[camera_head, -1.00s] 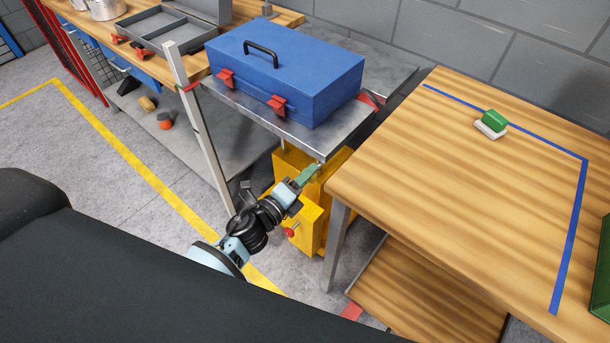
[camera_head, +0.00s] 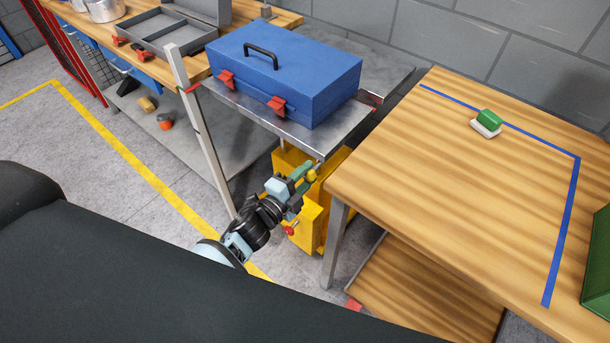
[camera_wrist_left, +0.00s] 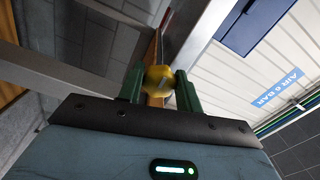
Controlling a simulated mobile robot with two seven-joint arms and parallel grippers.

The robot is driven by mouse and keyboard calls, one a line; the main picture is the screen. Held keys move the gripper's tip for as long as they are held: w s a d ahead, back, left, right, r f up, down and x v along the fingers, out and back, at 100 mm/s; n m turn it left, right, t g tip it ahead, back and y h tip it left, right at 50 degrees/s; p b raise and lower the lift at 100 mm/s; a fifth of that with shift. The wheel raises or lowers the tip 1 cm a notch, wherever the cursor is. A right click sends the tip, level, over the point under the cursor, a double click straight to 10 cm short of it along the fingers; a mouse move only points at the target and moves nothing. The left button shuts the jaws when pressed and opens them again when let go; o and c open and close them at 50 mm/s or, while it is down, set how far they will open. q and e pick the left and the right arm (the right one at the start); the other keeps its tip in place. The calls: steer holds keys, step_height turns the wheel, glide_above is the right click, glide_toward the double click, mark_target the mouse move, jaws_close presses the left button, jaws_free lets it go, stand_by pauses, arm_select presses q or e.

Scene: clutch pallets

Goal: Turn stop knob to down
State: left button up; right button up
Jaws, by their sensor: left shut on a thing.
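My left gripper (camera_head: 306,173) is in front of the upper part of the yellow cabinet (camera_head: 313,220), under the metal cart's top. Its green fingers are shut on a round yellow knob (camera_head: 312,176). In the left wrist view the yellow knob (camera_wrist_left: 159,79) sits between the two fingertips, with a finger on each side. What the knob is mounted on is mostly hidden. A smaller red knob (camera_head: 290,231) is on the cabinet's front, below the gripper. No label shows which knob is the stop knob. My right gripper is not in view.
A blue toolbox (camera_head: 285,75) stands on the cart top (camera_head: 335,130) above the gripper. A pale upright post (camera_head: 200,130) is to the left. A wooden table (camera_head: 440,190) is close on the right. Open floor (camera_head: 120,200) lies to the left.

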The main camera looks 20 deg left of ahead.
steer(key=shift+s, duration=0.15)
arm_select(q)
steer(key=o, duration=1)
steer(key=v, duration=0.8)
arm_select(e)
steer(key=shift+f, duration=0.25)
arm_select(q)
steer(key=s+f+n+g+y, duration=0.1)
steer(key=s+f+n, duration=0.3)
steer(key=s, duration=0.5)
steer(key=s+f+n+g+y+p, duration=0.1)
steer(key=s+f+n+g, duration=0.2)
steer(key=s+n, duration=0.4)
steer(key=s+a+f+n+g+y+p, duration=0.1)
steer(key=s+f+n+g, duration=0.3)
steer(key=s, duration=0.7)
steer(key=shift+s+f+n+y, duration=0.4)
steer(key=shift+n+y, duration=0.2)
steer(key=shift+n, duration=0.5)
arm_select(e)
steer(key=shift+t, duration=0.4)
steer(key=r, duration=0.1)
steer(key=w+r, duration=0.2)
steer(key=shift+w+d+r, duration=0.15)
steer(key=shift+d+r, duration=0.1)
